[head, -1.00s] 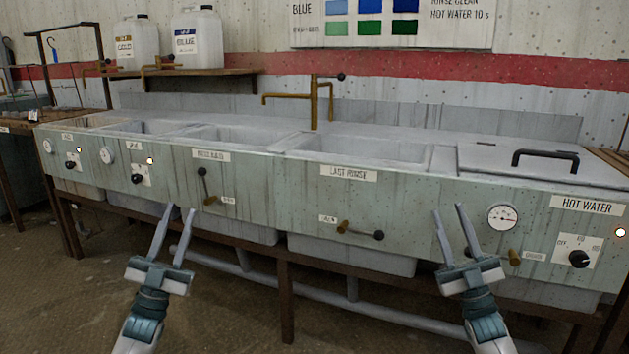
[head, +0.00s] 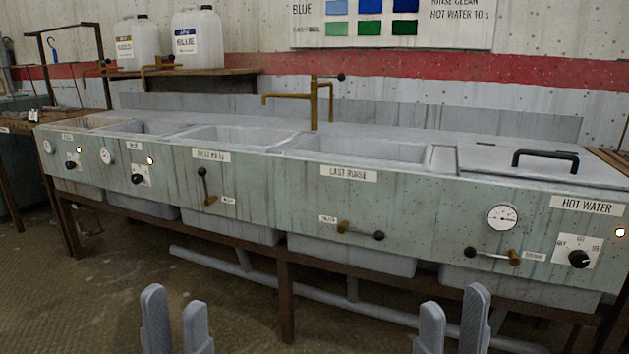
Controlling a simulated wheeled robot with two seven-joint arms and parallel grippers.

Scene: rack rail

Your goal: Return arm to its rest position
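My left gripper (head: 177,325) shows only its two grey fingers at the bottom edge, left of the middle. They are apart with nothing between them. My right gripper (head: 452,322) shows its two fingers at the bottom edge, right of the middle, also apart and empty. Both stand in front of and below the sink bench, touching nothing that I can see. The rest of both arms is outside the view.
The long sink bench (head: 300,180) spans the view, with levers, dials and a "HOT WATER" knob (head: 579,259) on its front. A lidded basin (head: 540,172) is at the right. Pipes (head: 300,293) run below. Two white jugs (head: 137,43) (head: 197,38) stand on a shelf.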

